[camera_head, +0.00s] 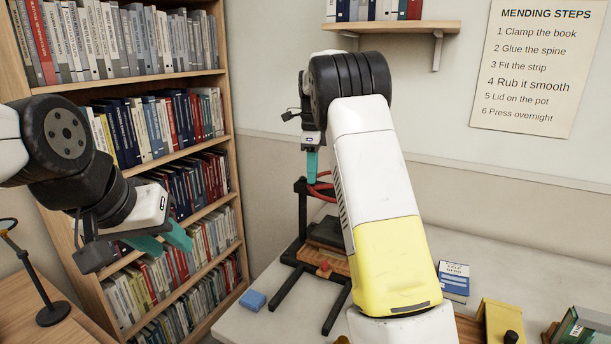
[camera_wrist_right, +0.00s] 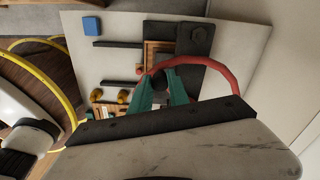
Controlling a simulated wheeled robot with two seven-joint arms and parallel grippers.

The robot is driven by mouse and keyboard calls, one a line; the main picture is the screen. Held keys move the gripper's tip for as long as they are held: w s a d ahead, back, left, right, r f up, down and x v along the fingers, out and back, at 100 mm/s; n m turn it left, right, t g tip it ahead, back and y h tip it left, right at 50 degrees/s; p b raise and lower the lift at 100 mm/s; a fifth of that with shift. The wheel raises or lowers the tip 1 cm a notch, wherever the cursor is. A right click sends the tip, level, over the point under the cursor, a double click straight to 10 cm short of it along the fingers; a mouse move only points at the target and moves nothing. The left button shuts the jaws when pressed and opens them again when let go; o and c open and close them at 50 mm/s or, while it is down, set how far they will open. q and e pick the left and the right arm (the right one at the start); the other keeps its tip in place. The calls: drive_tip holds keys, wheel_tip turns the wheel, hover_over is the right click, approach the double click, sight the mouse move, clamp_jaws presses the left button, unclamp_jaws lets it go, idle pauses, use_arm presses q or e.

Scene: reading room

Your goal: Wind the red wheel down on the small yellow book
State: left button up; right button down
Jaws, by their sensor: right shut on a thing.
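The red wheel (camera_head: 321,190) sits on a dark book press (camera_head: 302,215), mostly hidden behind my right arm. In the wrist view the wheel's red rim (camera_wrist_right: 215,67) curves past my right fingertips. My right gripper (camera_head: 312,165) points down at the wheel; in the wrist view its teal fingers (camera_wrist_right: 161,86) are shut on the wheel around a dark part. Brown boards (camera_head: 328,236) lie in the press; no yellow book shows clearly between them. My left gripper (camera_head: 165,243) is open and empty in front of the bookshelf.
A blue block (camera_head: 252,300) lies left of the press on the pale table (camera_head: 232,325). A blue-and-white book (camera_head: 453,280) and a yellow object (camera_head: 500,318) are at the right. A tall bookshelf (camera_head: 160,80) stands left; a wall shelf (camera_head: 400,27) hangs above.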

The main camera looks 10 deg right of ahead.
drive_tip(key=shift+w+d+m, duration=0.15)
drive_tip(key=shift+w+m, duration=0.85)
drive_tip(key=shift+m, duration=0.2)
drive_tip(key=c, duration=1.3)
unclamp_jaws()
drive_tip(key=shift+w+d, duration=0.1)
drive_tip(key=shift+o, duration=0.2)
wheel_tip(320, 180, up, 8)
